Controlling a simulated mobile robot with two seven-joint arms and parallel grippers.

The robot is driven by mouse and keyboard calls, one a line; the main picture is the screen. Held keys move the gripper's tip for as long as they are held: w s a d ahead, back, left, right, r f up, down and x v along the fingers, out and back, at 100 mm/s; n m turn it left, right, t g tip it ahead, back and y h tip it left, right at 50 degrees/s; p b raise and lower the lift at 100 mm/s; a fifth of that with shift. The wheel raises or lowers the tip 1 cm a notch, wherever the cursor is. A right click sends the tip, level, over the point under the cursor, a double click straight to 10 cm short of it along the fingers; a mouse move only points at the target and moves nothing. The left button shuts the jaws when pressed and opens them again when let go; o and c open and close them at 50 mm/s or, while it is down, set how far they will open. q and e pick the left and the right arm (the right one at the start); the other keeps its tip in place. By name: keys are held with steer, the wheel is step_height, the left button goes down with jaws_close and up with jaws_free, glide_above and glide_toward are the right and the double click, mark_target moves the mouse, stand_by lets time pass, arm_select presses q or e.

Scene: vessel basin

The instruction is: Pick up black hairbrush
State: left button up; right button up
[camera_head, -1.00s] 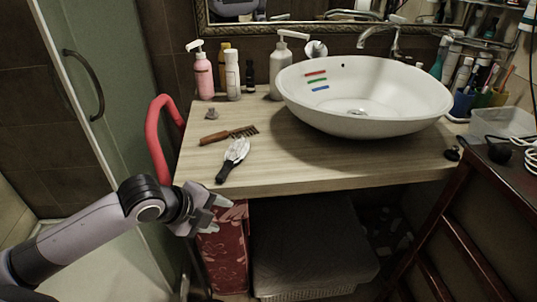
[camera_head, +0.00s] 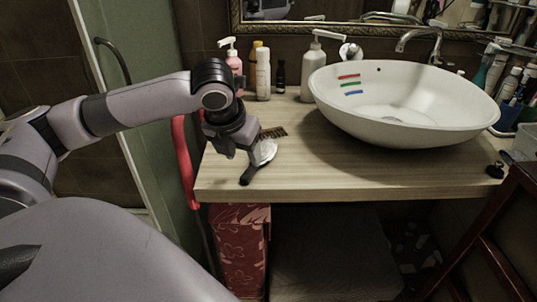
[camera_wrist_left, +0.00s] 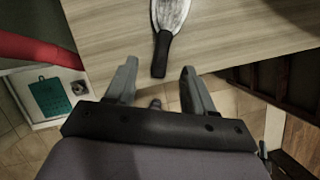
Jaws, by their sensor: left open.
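The black hairbrush (camera_head: 262,156) lies on the wooden counter near its front left edge, its black handle pointing toward the edge and its head pale. In the left wrist view the hairbrush (camera_wrist_left: 168,28) is at the top centre, handle end toward me. My left gripper (camera_head: 243,150) is over the counter at the hairbrush, partly covering it in the head view. In the wrist view the left gripper (camera_wrist_left: 158,72) is open, its fingers to either side of the line of the handle, with nothing between them gripped. My right gripper is not in view.
A brown comb (camera_head: 273,133) lies just behind the hairbrush, partly hidden by my arm. Bottles, including a white pump bottle (camera_head: 317,70), stand along the back. A white basin (camera_head: 400,125) fills the counter's right side. The front middle of the counter (camera_head: 330,178) is clear.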

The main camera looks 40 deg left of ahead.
mark_target(251, 168)
arm_select(q)
steer(key=x, duration=0.5)
steer(key=shift+w+d+f+b, duration=0.1)
steer(key=shift+w+f+b, duration=0.15)
steer(key=shift+b, duration=0.15)
jaws_close()
steer(key=shift+r, duration=0.15)
